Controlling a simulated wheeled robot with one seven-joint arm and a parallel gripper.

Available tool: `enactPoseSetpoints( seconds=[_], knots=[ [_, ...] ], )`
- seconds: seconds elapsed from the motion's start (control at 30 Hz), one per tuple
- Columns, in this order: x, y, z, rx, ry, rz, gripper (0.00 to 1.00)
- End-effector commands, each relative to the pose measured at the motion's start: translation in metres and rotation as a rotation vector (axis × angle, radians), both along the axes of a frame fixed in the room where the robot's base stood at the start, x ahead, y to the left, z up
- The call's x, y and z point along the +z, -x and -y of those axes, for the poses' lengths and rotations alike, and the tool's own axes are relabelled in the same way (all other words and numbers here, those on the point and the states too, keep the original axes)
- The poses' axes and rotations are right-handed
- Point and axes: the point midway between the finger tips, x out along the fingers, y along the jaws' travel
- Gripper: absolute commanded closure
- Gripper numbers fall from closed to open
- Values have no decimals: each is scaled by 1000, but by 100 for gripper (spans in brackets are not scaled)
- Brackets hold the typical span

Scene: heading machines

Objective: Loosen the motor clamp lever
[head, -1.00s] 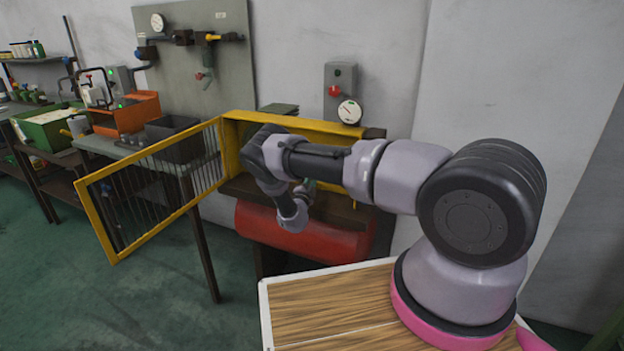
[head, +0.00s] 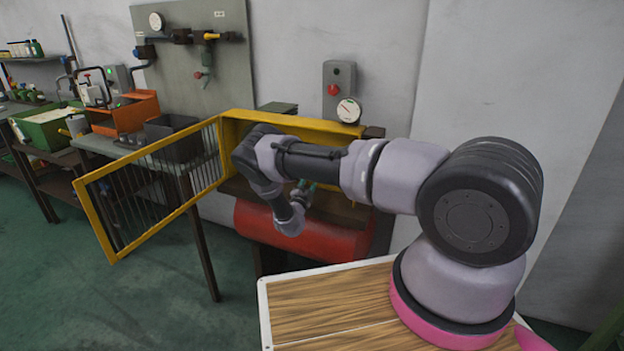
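I cannot make out the motor clamp lever; my arm covers much of the machine's inside. The machine has a yellow frame (head: 290,122) with its barred guard door (head: 150,187) swung open to the left. My arm reaches over the front of this opening and bends down and back toward it. My gripper (head: 304,188) shows only as a small dark and greenish part at the opening, beyond my wrist. Its fingers are too small and hidden to tell whether they are open or hold anything.
A red cylinder (head: 310,241) lies under the machine. A control box with a red button (head: 335,89) and a round gauge (head: 348,111) are behind it. Benches with a green bin (head: 48,128) and an orange machine (head: 125,115) stand at left. The green floor in front is clear.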

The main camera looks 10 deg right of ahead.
Motion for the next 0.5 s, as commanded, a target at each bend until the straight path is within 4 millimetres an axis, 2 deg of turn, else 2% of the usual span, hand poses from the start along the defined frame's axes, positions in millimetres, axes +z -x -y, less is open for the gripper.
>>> enactPoseSetpoints(
  seconds=[0.1, 0.3, 0.5],
  knots=[
    [-5, 22, -14, 2, 2, -3, 48],
    [-11, 54, -32, 1, 1, 0, 48],
    [-14, 70, -40, -1, 1, 0, 48]
  ],
)
